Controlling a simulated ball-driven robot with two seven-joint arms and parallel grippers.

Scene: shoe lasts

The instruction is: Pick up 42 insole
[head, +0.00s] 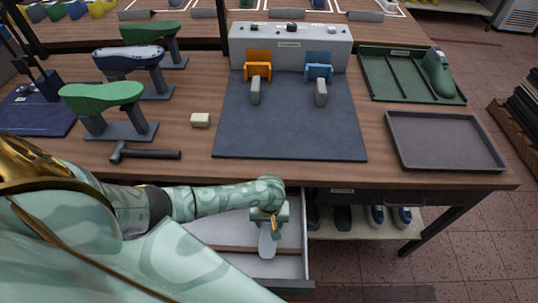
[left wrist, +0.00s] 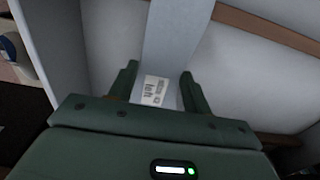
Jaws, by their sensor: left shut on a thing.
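A pale grey insole (head: 267,243) hangs from my left gripper (head: 270,219) over the open drawer (head: 225,234). In the left wrist view the insole (left wrist: 176,38) runs up between the two green fingers of the gripper (left wrist: 159,76). A white label (left wrist: 154,90) with small dark print shows on it between the fingers. The size on the label is too small to read surely. My left gripper is shut on this insole. My right gripper is in neither view.
The drawer has white walls and a wooden divider (left wrist: 275,32). The workbench edge is just above it. A hammer (head: 145,153), a cream block (head: 200,120), a dark blue mat (head: 285,130) and an empty grey tray (head: 445,140) lie on the bench. Shoes (head: 376,215) stand on the shelf below.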

